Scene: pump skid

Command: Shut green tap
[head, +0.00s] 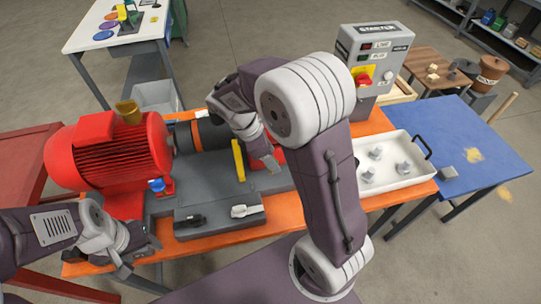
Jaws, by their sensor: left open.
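I cannot make out a green tap in the head view; my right arm hides part of the skid. A small blue-topped fitting (157,186) stands at the front foot of the red motor. My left gripper (142,258) is open and empty at the front left edge of the orange bench, below and left of the grey plate. My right gripper (268,158) is over the skid, right of a yellow upright bar (238,160). Its fingers are too small and partly hidden to tell their opening.
The red motor (105,155) and dark coupling (200,135) fill the skid's left. A grey plate (218,212) holds small parts. A white tray (395,170) with several fittings and a starter box (372,55) stand right. The blue table (470,150) is mostly clear.

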